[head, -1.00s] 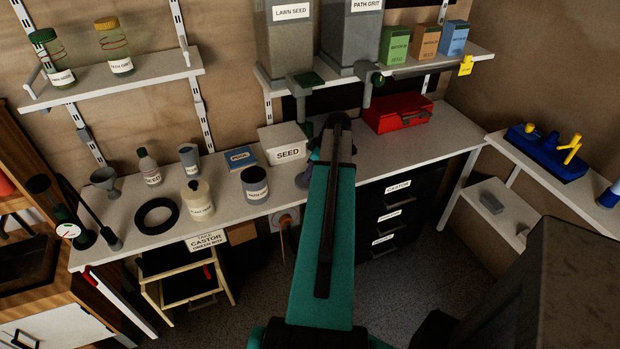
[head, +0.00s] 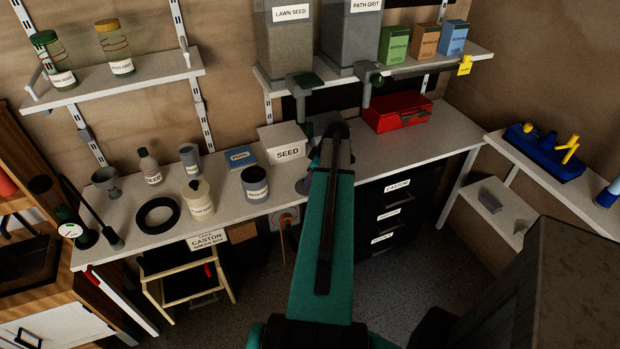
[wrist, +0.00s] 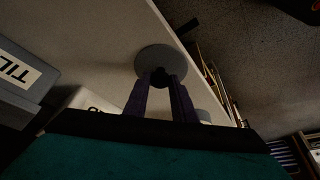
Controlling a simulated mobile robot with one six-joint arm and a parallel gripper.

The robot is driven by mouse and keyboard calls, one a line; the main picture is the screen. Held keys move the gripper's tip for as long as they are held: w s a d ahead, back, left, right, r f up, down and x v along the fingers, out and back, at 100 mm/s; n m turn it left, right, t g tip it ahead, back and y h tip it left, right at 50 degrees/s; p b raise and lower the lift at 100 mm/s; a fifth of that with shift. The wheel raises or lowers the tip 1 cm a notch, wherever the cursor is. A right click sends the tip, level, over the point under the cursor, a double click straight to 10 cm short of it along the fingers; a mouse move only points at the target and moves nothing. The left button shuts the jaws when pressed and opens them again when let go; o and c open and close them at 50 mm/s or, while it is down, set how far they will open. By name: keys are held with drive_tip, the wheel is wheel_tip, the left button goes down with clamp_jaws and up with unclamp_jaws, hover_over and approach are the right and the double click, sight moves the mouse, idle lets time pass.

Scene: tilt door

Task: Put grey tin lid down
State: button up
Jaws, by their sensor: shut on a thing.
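The grey tin lid (wrist: 155,60) is a round grey disc with a dark knob, seen in the wrist view. My gripper (wrist: 161,80) has purple fingers shut on the knob. The lid shows against the pale worktop, near its edge; I cannot tell whether it touches the surface. In the head view my own arm hides most of the gripper and lid. A grey, labelled tin (head: 256,190) with a dark, open-looking top stands on the worktop, left of my arm.
The worktop (head: 385,155) is fairly clear right of my arm, before a red toolbox (head: 395,112). A white SEED box (head: 283,143), cream canister (head: 198,203) and black ring (head: 157,215) stand left. A shelf with hoppers (head: 285,45) overhangs the back.

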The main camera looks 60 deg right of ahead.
drive_tip(key=o, duration=1)
drive_tip(key=shift+r, duration=0.2)
drive_tip(key=shift+b+v, duration=1.4)
drive_tip(key=shift+v, duration=4.5)
